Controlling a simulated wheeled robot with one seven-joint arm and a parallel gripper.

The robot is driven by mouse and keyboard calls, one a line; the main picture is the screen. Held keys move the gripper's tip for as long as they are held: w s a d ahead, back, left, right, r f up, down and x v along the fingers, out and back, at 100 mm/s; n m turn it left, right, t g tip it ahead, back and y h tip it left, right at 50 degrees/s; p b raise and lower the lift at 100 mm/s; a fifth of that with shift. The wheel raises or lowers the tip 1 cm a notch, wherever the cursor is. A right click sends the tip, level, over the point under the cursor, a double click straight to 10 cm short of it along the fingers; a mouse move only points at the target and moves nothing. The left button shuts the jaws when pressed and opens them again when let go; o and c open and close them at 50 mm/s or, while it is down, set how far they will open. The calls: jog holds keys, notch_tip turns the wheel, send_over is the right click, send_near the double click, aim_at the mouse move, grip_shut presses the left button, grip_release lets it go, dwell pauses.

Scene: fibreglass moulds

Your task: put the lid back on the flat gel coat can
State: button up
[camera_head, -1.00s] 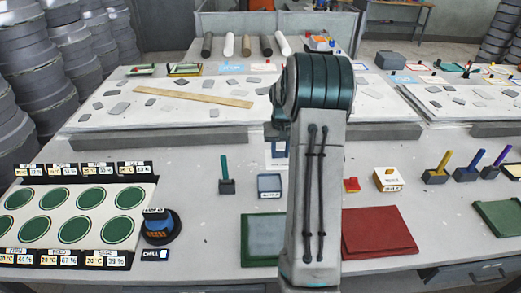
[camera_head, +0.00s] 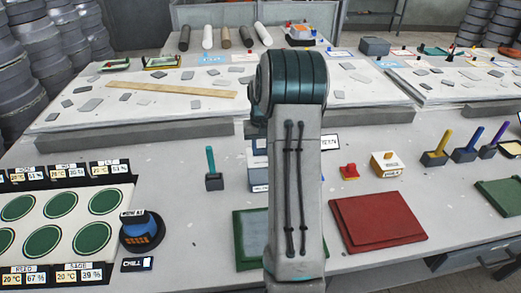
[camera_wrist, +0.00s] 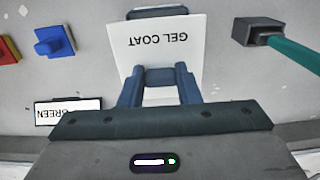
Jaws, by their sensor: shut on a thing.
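In the wrist view my gripper (camera_wrist: 160,92) is shut on a small grey-blue grip piece (camera_wrist: 160,76), which appears to belong to the lid. A white panel lettered GEL COAT (camera_wrist: 165,38), upside down, lies directly beyond the fingertips; I cannot tell whether it is the lid's top or part of the can. A dark grey-blue edge (camera_wrist: 150,13) shows past its far side. In the head view a grey-blue box with a label (camera_head: 258,176), possibly the flat can, is partly hidden behind my arm. My gripper is hidden there.
A teal-handled tool in a block (camera_head: 212,170) stands left of the box. A red piece (camera_head: 349,173), a yellow-white box (camera_head: 387,165) and a red board (camera_head: 380,222) are to the right. A blue piece (camera_wrist: 54,41) and a GREEN sign (camera_wrist: 68,112) lie near my gripper.

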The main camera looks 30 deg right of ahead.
jog(key=shift+f+b, duration=2.2)
jog(key=shift+f, duration=1)
jog(key=shift+s+f+b, duration=0.1)
jog(key=shift+f+b, duration=0.25)
jog(key=shift+f, duration=0.05)
jog(key=shift+f, duration=0.3)
jog(key=o, duration=1.5)
jog(key=shift+r, duration=0.15)
jog(key=shift+r+p, duration=1.8)
jog(key=shift+r, duration=1.1)
